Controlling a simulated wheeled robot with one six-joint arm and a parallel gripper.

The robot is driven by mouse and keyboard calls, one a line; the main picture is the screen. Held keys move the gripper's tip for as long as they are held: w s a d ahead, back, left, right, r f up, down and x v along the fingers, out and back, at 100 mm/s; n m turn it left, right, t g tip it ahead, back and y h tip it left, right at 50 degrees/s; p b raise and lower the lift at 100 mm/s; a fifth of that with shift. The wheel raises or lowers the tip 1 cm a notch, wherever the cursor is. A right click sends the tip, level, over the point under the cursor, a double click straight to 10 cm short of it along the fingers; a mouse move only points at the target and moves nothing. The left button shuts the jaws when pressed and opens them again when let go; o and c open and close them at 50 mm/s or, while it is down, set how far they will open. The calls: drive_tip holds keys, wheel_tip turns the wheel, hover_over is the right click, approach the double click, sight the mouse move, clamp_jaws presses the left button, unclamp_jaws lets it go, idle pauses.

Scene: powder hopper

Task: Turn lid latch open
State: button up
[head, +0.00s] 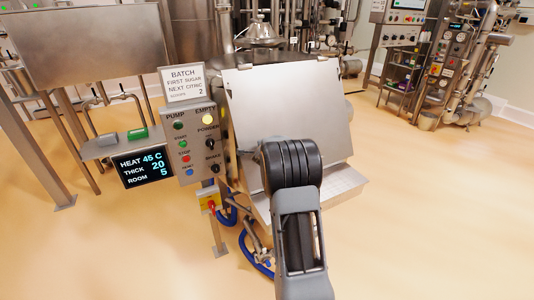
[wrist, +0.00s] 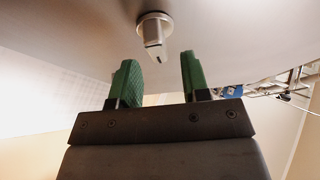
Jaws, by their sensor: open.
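The lid latch (wrist: 154,38) shows in the wrist view as a metal knob with a round base and a flat tab. It sits on the grey metal surface above my gripper. My gripper (wrist: 157,80) is open, its two green fingers apart and empty. The latch is just beyond the fingertips, between them in the picture and a little nearer the left finger; I see no contact. In the head view the hopper's pale metal lid (head: 285,105) is closed or tilted toward me, I cannot tell which. My arm covers its lower part, and latch and gripper are hidden there.
A control box (head: 192,150) with buttons and knobs stands left of the hopper, with a black display (head: 144,168) beside it. Blue hoses (head: 258,262) hang below. A metal step (head: 345,182) juts out at the hopper's lower right. The floor at right is clear.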

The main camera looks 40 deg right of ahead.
drive_tip(key=v, duration=1.2)
drive_tip(key=shift+f, duration=0.15)
drive_tip(key=s+a+f+n+g+y, duration=0.1)
drive_tip(key=s+a+f+n+y, duration=0.15)
drive_tip(key=a+n, duration=0.3)
drive_tip(key=s+a+f+n+g+y, duration=0.2)
drive_tip(key=a+f+n+y, duration=0.15)
drive_tip(key=a+n, duration=0.2)
drive_tip(key=s+a+r+n+g+y+p, duration=0.1)
drive_tip(key=s+a+r+n, duration=0.3)
drive_tip(key=s, duration=0.5)
drive_tip(key=s+a+r+n+g+y+p, duration=0.1)
drive_tip(key=s+a+r+n+g+p, duration=0.1)
drive_tip(key=s+a+n, duration=0.6)
drive_tip(key=shift+s+a+r+g, duration=0.3)
drive_tip(key=shift+s+a+r, duration=0.6)
drive_tip(key=shift+s, duration=0.2)
